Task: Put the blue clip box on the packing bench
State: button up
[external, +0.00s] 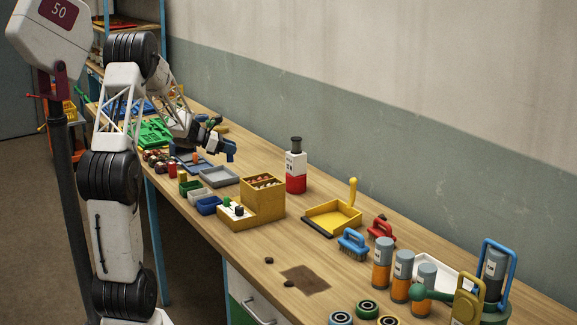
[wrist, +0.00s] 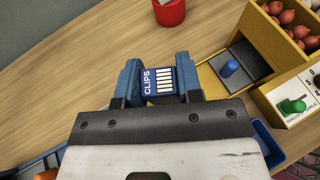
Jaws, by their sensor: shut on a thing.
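The blue clip box (wrist: 160,82), with white "CLIPS" lettering and white stripes, sits between the two blue fingers of my gripper (wrist: 159,84) in the wrist view. The fingers are shut on it from both sides. In the external view my gripper (external: 229,150) is over the far half of the packing bench, above the grey tray area. I cannot make out the box clearly there. The wooden packing bench (external: 245,256) also shows as bare wood in the wrist view (wrist: 85,65). The box appears held above the wood, at a height I cannot judge.
A red-and-white bottle (external: 296,172) stands right of my gripper. A yellow bin unit (external: 264,205), a grey tray (external: 219,176) and a small blue bin (external: 208,205) stand nearer.

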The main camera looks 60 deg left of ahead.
jog(key=s+a+f+n+y, duration=0.2)
jog(key=s+a, duration=0.6)
jog(key=a, duration=0.2)
jog(key=s+a+f+n+t+y, duration=0.1)
jog(key=s+a+f+n+y, duration=0.1)
jog(key=s+a, duration=0.7)
jog(key=shift+s+a+f+n+y, duration=0.15)
jog(key=shift+a+f+n+y, duration=0.4)
jog(key=shift+a, duration=0.7)
jog(key=shift+f, duration=2)
jog(key=shift+f, duration=2)
jog(key=shift+f, duration=0.15)
